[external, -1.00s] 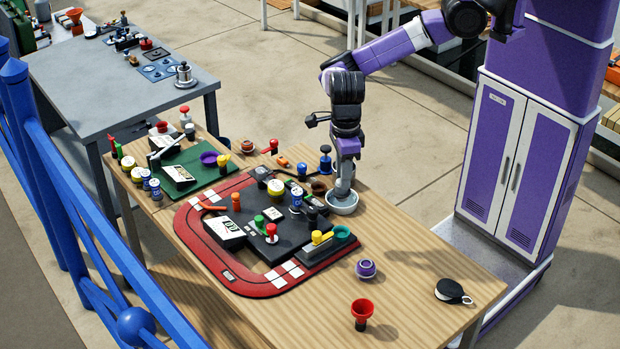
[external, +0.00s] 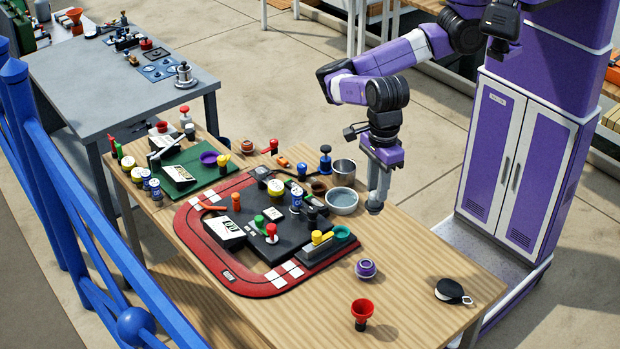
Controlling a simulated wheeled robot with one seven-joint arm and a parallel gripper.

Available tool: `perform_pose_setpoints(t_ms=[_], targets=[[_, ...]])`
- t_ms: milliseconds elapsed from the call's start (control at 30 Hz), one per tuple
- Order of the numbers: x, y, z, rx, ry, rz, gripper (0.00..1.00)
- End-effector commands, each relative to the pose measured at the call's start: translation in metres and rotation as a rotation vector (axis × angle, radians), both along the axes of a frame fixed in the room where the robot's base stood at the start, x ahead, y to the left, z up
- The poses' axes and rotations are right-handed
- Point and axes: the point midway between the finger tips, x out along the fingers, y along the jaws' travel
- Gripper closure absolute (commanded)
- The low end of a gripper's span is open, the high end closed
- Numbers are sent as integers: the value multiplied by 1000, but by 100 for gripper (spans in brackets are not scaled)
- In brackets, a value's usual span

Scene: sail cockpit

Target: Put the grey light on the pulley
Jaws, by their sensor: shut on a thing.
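My gripper (external: 376,204) points down over the right part of the wooden table, just right of the grey metal bowl (external: 342,202). It is shut on a small grey thing (external: 374,208), which seems to be the grey light; it is tiny and partly hidden by the fingers. I cannot tell its exact height over the table. A black rounded thing with a pale edge and a small hook (external: 453,291), which may be the pulley, lies near the table's right corner, apart from my gripper.
A purple cup-like piece (external: 366,269) and a red funnel-like piece (external: 361,312) stand in front. A red-edged board (external: 230,275) with several knobs fills the table's middle. Bare wood (external: 425,245) lies between bowl and right corner.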

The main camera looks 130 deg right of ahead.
Motion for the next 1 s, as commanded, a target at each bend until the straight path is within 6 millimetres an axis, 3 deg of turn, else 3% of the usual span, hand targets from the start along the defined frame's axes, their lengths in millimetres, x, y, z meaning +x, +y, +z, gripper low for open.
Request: perform_pose_setpoints(t_ms=[33, 200, 400, 500, 700, 867, 1000], targets=[[-4, 26, -8, -1, -7, 80, 100], [-25, 100, -1, 3, -19, 374, 100], [-61, 171, 13, 12, -30, 752, 100], [-78, 195, 22, 19, -34, 928, 100], [-86, 203, 35, 34, -41, 1146, 100], [-88, 203, 34, 43, -47, 1244, 100], [-88, 202, 20, 48, -50, 1268, 100]])
